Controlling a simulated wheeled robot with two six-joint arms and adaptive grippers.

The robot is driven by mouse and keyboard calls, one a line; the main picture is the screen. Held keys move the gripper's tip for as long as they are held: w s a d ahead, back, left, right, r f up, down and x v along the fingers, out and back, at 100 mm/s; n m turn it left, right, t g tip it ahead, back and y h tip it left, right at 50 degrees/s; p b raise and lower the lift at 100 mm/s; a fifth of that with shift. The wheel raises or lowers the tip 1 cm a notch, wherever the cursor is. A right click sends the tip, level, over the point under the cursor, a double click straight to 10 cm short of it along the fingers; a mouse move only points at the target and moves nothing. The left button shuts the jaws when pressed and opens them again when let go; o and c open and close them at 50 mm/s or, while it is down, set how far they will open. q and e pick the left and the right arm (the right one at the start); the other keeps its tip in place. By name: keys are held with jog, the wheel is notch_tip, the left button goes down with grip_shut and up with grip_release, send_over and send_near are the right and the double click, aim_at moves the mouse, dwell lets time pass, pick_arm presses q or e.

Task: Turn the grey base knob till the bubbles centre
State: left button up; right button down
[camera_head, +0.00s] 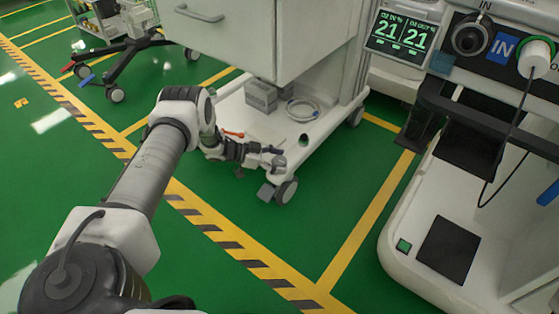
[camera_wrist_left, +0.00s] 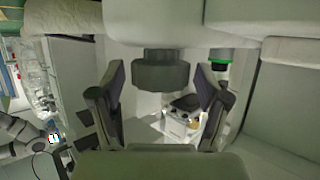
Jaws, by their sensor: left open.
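My left arm reaches down to the low white base of the cart in the head view, with the left gripper (camera_head: 270,156) close to the base's front edge, by a castor. In the left wrist view the left gripper (camera_wrist_left: 159,82) is open, one dark finger on each side of a dark grey ribbed knob (camera_wrist_left: 161,74). The knob sits between the fingertips, with visible gaps on both sides. In the head view I cannot make out the knob behind the gripper. No bubbles can be made out in either view. My right gripper is not in view.
The cart's base (camera_head: 333,118) carries grey blocks (camera_head: 262,96) and a coiled cable (camera_head: 302,110). A black castor (camera_head: 287,190) stands beside the gripper. A white machine base (camera_head: 405,246) is at the right. Green floor is free in front. A dark cylinder with a green ring (camera_wrist_left: 220,68) is beside the right finger.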

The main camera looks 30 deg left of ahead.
pick_arm(q)
jog(key=v, duration=1.2)
